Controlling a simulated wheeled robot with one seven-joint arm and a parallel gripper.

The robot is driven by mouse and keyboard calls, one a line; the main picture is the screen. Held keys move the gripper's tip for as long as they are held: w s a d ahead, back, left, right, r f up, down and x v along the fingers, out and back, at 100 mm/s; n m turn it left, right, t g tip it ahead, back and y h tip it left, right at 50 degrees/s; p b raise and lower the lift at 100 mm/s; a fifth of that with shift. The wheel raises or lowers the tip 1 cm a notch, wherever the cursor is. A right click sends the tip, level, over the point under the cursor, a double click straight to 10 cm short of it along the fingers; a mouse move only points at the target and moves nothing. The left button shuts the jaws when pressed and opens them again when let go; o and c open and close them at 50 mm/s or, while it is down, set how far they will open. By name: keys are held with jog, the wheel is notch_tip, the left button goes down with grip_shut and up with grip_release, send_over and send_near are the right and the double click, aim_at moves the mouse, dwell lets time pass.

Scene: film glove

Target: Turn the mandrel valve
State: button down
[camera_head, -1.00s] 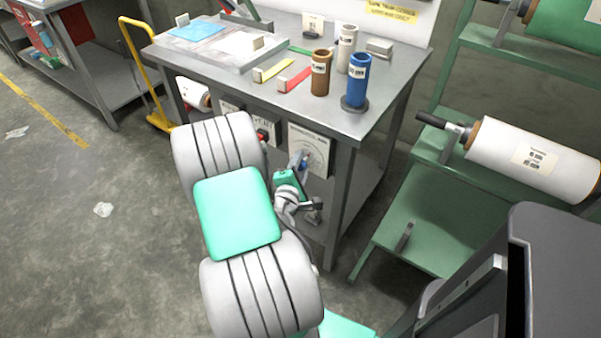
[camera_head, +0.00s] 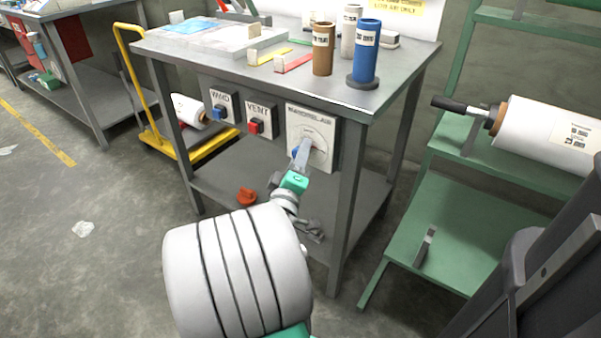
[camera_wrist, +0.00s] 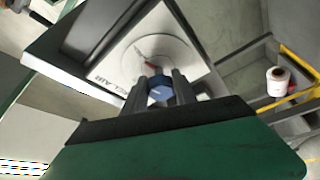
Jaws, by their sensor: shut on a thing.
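The mandrel air valve plate (camera_head: 325,131), a pale square panel with a round dial, is fixed to the front of the grey bench. Its blue knob (camera_wrist: 160,90) sits between the two fingers of my gripper (camera_wrist: 161,82) in the wrist view. My gripper (camera_head: 299,157) is shut on the knob, in front of the dial. In the wrist view the dial face (camera_wrist: 158,60) shows a red mark close to the knob. The fingers partly hide the knob and the lower dial.
The WIND box (camera_head: 221,108), with a blue button, and the VENT box (camera_head: 256,122), with a red button, are left of the valve. Brown (camera_head: 323,50) and blue (camera_head: 366,52) tubes stand on the bench top (camera_head: 230,68). A green rack (camera_head: 447,200) stands at right.

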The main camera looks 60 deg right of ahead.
jog(key=shift+f+m+g+h+b, duration=0.2)
jog(key=shift+m+b, duration=0.4)
jog(key=shift+b, duration=0.3)
jog(key=shift+f+m+g+h+b, duration=0.1)
jog(key=shift+m+h+b, duration=0.1)
jog(key=shift+m+b, duration=0.55)
jog(key=shift+b, duration=0.3)
jog(key=shift+r, duration=0.2)
jog(key=c, duration=1)
grip_release()
jog(key=shift+r, duration=0.1)
